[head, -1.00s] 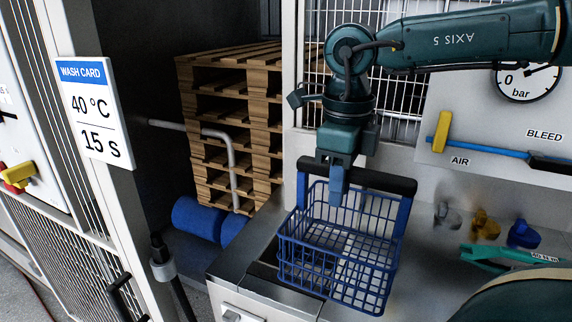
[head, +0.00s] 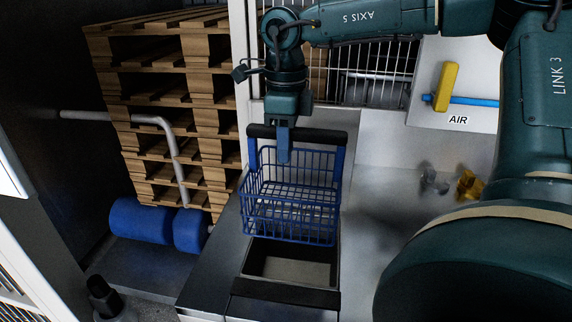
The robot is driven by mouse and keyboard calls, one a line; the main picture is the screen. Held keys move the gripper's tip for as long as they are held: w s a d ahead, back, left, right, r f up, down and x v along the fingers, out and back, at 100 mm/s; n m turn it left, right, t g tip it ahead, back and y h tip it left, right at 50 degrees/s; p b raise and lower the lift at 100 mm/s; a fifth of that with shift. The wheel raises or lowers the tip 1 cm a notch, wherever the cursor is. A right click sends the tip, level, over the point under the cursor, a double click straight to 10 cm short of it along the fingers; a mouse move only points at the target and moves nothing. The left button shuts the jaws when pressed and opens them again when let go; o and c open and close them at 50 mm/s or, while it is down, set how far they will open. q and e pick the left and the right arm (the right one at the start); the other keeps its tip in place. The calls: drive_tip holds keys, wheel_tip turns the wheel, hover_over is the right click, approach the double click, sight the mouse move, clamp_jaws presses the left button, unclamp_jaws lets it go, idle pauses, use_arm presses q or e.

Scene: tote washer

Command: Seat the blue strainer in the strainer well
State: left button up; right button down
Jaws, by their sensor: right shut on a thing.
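The blue strainer (head: 290,211) is a wire basket with a black-topped handle (head: 325,137), hanging upright. My right gripper (head: 284,150) is shut on the handle from above and hides part of it. The strainer well (head: 290,268) is a dark-rimmed rectangular opening in the steel counter. The basket hangs over the far part of this opening, and its bottom appears to be above the rim. The basket hides the far edge of the well, so I cannot tell the exact gap. My left gripper is not in view.
The steel counter (head: 375,240) is bare right of the well. A grey fitting (head: 432,182) and a brass fitting (head: 468,186) stand further right. A yellow AIR valve handle (head: 446,86) is on the back panel. Stacked pallets (head: 165,100) and blue rollers (head: 140,218) are left.

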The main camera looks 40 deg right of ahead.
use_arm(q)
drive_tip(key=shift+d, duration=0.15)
use_arm(e)
drive_tip(key=shift+w+d+f, duration=0.25)
drive_tip(key=shift+d+f, duration=0.05)
drive_tip(key=shift+f, duration=0.2)
drive_tip(key=shift+w+d+f, duration=0.2)
drive_tip(key=shift+d+f, duration=0.1)
drive_tip(key=shift+f, duration=0.15)
use_arm(q)
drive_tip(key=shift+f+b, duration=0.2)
drive_tip(key=shift+b, duration=0.25)
use_arm(e)
drive_tip(key=shift+f, duration=0.1)
